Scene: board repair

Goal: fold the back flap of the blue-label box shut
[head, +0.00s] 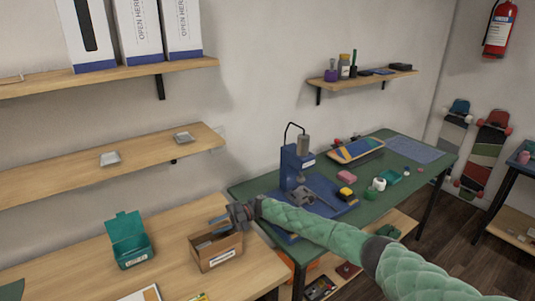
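A brown cardboard box (226,263) stands on the wooden table at the lower middle, with a small pale label (222,257) on its front. The label's colour is too small to tell for sure. Its top looks open, and something grey shows inside. My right gripper (218,219) reaches in from the right and is over the back edge of this box, pointing left. It hides part of the back edge, so I cannot tell how the back flap lies or whether the fingers touch it. The gap between the fingers is not clear. My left gripper is out of view.
A teal box (133,250) with its lid up stands left of the cardboard box. Flat items lie at the table's front edge. A green-topped bench (260,187) with a blue press (290,165) stands to the right, under my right arm. Wooden shelves (110,157) hang behind.

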